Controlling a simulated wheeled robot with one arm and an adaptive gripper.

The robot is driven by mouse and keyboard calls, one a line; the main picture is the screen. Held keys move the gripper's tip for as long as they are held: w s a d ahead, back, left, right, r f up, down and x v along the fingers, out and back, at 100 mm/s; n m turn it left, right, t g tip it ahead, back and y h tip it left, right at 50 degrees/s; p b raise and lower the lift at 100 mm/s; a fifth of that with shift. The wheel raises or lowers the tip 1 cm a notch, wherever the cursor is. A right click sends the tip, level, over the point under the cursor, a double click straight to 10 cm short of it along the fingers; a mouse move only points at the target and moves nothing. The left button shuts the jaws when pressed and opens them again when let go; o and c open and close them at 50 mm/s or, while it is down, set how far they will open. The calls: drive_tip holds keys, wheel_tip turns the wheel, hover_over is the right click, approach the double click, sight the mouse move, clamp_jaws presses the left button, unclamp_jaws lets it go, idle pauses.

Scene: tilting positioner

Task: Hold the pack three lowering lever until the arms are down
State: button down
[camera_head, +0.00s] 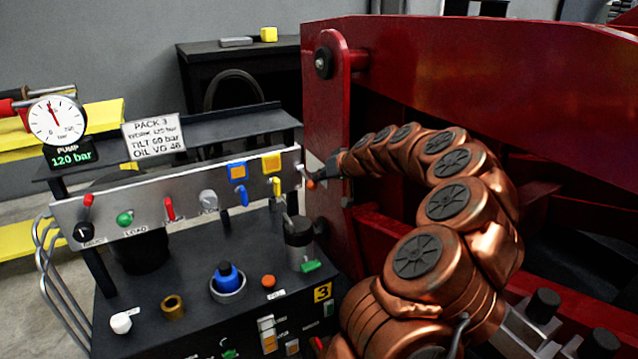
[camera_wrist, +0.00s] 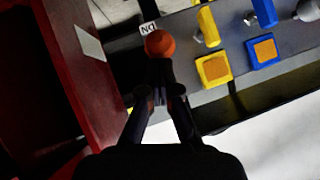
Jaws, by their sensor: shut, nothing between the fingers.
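The lever with an orange-red ball knob (camera_head: 311,184) is at the right end of the grey control panel (camera_head: 130,205). My gripper (camera_head: 323,177) is at this knob, coming from the right. In the wrist view my gripper (camera_wrist: 163,84) has its fingertips together right at the knob, which is not between them. I cannot tell whether they touch it. The big red arm (camera_head: 500,55) of the positioner spans the upper right, and its lower part is hidden behind my arm.
A yellow-handled lever (camera_head: 276,187) and a blue-handled lever (camera_head: 244,193) stand left of the knob. A gauge (camera_head: 57,121) reads 120 bar beside a PACK 3 sign (camera_head: 153,136). The red upright plate (camera_head: 325,110) is close to my gripper.

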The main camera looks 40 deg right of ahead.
drive_tip(key=shift+s+f+b, duration=0.1)
drive_tip(key=shift+f+b, duration=1.35)
drive_tip(key=shift+b, duration=0.25)
drive_tip(key=shift+f, duration=0.1)
idle(6.2)
